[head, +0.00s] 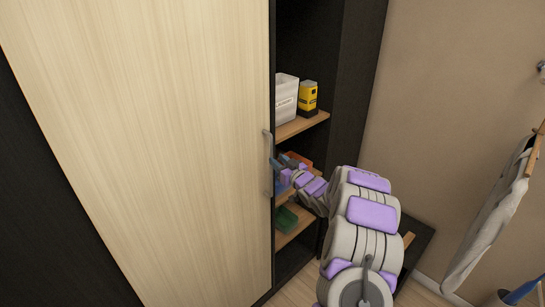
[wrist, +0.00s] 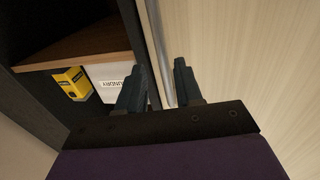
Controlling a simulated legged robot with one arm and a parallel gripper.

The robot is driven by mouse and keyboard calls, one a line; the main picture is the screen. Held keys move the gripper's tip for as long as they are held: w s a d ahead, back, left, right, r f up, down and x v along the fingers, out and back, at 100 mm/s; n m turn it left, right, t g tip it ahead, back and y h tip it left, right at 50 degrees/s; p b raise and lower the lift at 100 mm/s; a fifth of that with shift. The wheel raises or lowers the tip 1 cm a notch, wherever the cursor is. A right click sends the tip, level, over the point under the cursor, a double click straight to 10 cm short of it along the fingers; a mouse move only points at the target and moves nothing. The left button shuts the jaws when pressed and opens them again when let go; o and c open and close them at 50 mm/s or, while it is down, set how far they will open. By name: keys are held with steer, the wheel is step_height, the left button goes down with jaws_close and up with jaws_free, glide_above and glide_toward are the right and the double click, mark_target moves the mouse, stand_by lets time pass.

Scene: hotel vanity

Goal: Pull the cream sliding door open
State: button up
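The cream sliding door (head: 150,130) has a pale wood grain and fills the left of the head view; it also shows at the right of the wrist view (wrist: 250,60). A grey vertical bar handle (head: 268,150) is near its right edge. In the wrist view the handle (wrist: 159,45) runs down between the two dark fingers of my gripper (wrist: 158,85). The fingers are apart, one on each side of the bar, and no firm contact shows. In the head view my arm reaches in from the lower right, and the fingertips are hard to make out.
Open shelves (head: 300,127) right of the door hold a white bin (head: 286,100), a yellow-and-black box (head: 308,97), and a green item (head: 286,220) lower down. A dark cabinet side (head: 355,90) and beige wall stand farther right. A towel (head: 490,215) hangs at far right.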

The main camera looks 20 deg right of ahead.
steer(key=w, duration=0.5)
steer(key=shift+a, duration=0.65)
steer(key=c, duration=0.4)
steer(key=shift+d, duration=0.1)
jaws_close()
